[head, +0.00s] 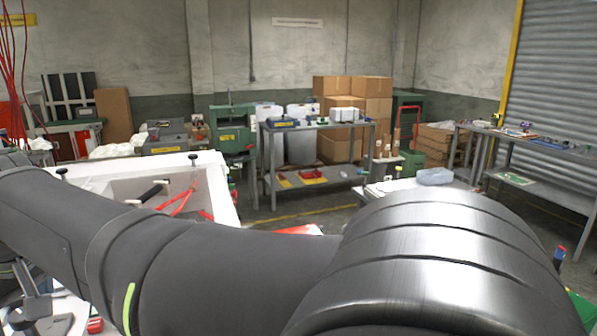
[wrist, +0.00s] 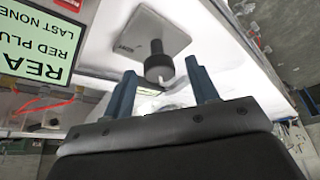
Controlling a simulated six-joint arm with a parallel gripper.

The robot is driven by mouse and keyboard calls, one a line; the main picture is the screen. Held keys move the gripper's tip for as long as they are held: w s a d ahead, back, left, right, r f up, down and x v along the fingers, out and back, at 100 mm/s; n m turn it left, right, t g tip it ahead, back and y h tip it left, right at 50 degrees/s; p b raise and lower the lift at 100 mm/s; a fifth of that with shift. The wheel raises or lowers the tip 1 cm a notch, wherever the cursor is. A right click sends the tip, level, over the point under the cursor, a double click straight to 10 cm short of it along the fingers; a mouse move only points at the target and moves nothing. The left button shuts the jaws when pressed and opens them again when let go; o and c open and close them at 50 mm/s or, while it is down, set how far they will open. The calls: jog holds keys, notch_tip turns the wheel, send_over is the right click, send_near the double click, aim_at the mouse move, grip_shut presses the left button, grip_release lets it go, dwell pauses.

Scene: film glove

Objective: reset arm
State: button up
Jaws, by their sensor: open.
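In the wrist view, my gripper (wrist: 161,68) shows two blue fingers spread apart, with no object clearly held between them. A black knob (wrist: 156,68) on a pale square plate (wrist: 150,30) appears between and beyond the fingertips; I cannot tell whether they touch it. In the head view, my dark arm crosses the foreground and my gripper is out of sight. A white open-topped box (head: 222,190) stands at the left, with a black-and-white bar and red cord-like pieces (head: 180,200) inside it.
A green sign (wrist: 38,45) with inverted lettering shows in the wrist view. In the head view, a grey bench (head: 318,125) with cartons (head: 352,88) behind it stands farther back. Another bench (head: 555,150) is at the right. Open floor lies between the benches.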

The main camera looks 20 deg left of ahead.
jog(key=shift+m+t, duration=0.3)
jog(key=shift+m, duration=0.3)
dwell(0.3)
jog(key=n, duration=0.2)
jog(key=n+g, duration=0.1)
jog(key=shift+w+n+g, duration=0.15)
jog(key=shift+n+g, duration=0.15)
jog(key=shift+n, duration=0.1)
jog(key=shift+w+a+n+g+h, duration=0.1)
jog(key=shift+n+g+h, duration=0.25)
jog(key=shift+n, duration=0.8)
jog(key=shift+n+g+h, duration=0.35)
jog(key=shift+n, duration=0.8)
